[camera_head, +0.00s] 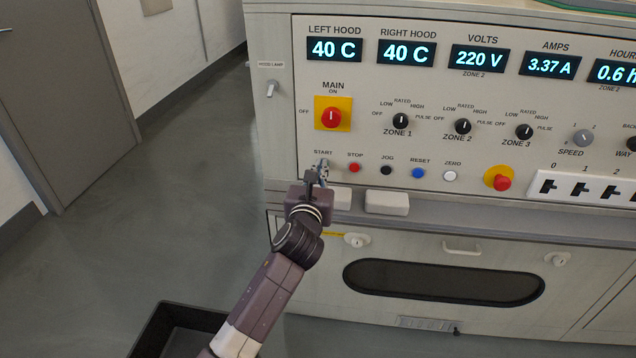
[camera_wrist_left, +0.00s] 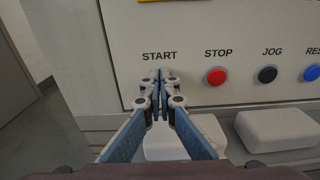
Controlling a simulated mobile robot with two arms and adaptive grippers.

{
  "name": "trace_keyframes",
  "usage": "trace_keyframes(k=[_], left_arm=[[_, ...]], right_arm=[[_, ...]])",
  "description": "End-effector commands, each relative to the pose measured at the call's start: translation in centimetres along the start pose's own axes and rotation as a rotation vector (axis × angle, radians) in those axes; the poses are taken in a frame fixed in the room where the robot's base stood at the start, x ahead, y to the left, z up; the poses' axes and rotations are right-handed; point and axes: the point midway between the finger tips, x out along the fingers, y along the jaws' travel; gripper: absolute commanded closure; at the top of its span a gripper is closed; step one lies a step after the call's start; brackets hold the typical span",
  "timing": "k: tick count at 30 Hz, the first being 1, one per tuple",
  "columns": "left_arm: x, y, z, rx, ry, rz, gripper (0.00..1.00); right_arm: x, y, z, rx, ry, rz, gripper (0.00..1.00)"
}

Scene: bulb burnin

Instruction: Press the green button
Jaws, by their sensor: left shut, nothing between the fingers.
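My left gripper (camera_head: 318,170) is at the panel, just below the START label, with its fingers together and nothing between them. In the left wrist view the closed fingertips (camera_wrist_left: 160,80) point at the spot under START. The green button is hidden behind the fingers in both views, and I cannot tell whether the tips touch it. The control panel (camera_head: 300,130) carries a row of buttons to the right of START. My right gripper is not in view.
The red STOP button (camera_head: 354,168) is close to the right of my gripper, then the black JOG (camera_head: 386,170) and blue RESET (camera_head: 418,173) buttons. White blocks (camera_head: 386,203) lie on the ledge below. A dark bin (camera_head: 165,325) stands on the floor.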

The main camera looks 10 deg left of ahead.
Motion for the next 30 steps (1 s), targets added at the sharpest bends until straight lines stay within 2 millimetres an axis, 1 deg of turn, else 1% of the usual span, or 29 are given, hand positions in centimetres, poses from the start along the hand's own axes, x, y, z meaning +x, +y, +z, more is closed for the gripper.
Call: trace_keyframes(k=[1,3,9,15,20,30], left_arm=[[-0.8,-0.1,-0.2,0.001,0.002,-0.003,1.00],[-1.8,-0.1,-0.3,0.002,0.004,-0.002,1.00],[-4.6,-0.2,-0.4,-0.001,0.008,-0.004,1.00],[-6.3,-0.2,-0.5,-0.001,0.010,-0.004,1.00],[-6.8,-0.3,-0.5,-0.002,0.010,-0.004,1.00],[-6.8,-0.3,-0.5,-0.001,0.011,-0.004,1.00]], right_arm=[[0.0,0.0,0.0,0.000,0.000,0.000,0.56],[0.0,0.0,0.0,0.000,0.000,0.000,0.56],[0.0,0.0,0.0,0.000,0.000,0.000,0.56],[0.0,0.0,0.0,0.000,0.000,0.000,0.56],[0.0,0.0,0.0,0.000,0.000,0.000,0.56],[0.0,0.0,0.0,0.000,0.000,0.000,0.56]])
